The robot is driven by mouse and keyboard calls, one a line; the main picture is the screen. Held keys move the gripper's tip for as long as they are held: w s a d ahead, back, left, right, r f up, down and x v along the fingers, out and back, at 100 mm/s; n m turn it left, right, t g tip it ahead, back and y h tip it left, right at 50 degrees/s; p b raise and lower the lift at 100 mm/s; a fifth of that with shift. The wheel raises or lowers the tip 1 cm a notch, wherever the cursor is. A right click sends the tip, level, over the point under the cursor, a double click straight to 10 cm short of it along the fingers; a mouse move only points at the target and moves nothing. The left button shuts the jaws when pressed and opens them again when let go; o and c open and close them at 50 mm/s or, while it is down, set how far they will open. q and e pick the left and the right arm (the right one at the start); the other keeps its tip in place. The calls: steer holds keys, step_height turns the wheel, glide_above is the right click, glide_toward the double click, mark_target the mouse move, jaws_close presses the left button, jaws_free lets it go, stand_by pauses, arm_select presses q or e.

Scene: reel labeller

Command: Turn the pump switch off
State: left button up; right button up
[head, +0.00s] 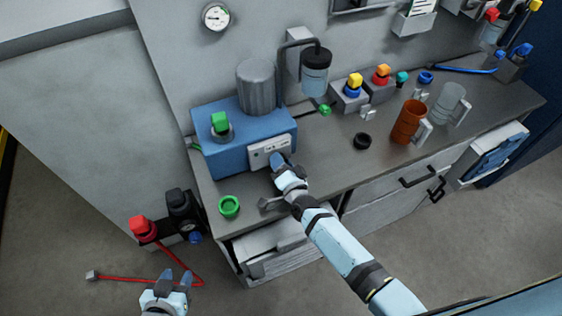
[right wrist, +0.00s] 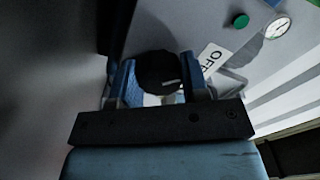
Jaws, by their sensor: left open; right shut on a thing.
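The pump is a blue box (head: 228,155) with a grey ribbed cylinder (head: 257,87) on top, at the left end of the bench. A pale switch plate (head: 262,151) is on its front. My right gripper (head: 279,161) is at this plate and hides part of it. In the right wrist view a round black knob (right wrist: 156,70) with a short pale mark sits between the fingers, and my right gripper (right wrist: 160,82) is shut on it. A white label reading OFF (right wrist: 211,59) is beside the knob. My left gripper (head: 177,277) is open and empty, low at the left.
A black ring (head: 362,141), an orange-brown mug (head: 408,121) and a clear mug (head: 449,104) stand to the right. A red-handled device (head: 143,228) with a red hose is on the floor side at left.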

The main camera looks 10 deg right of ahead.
steer(key=o, duration=0.9)
steer(key=shift+s, duration=0.15)
steer(key=s+d, duration=0.1)
steer(key=s, duration=0.3)
steer(key=s+b, duration=0.1)
steer(key=s, duration=0.4)
steer(key=s+d+b, duration=0.1)
steer(key=s, duration=0.3)
steer(key=shift+s+d, duration=0.2)
steer(key=shift+d, duration=0.15)
steer(key=s+d+f+n+g, duration=0.1)
steer(key=s+n+g, duration=0.1)
steer(key=s+n, duration=0.2)
steer(key=s+d+f+n+g, duration=0.1)
steer(key=s+d+n+g, duration=0.1)
steer(key=s+n, duration=0.2)
steer(key=s+d+f+n+g, duration=0.1)
steer(key=s+d+n+g, duration=0.1)
steer(key=s, duration=0.3)
steer(key=shift+d+f+n+g, duration=0.25)
steer(key=shift+f+n+g, duration=0.05)
steer(key=shift+n, duration=0.6)
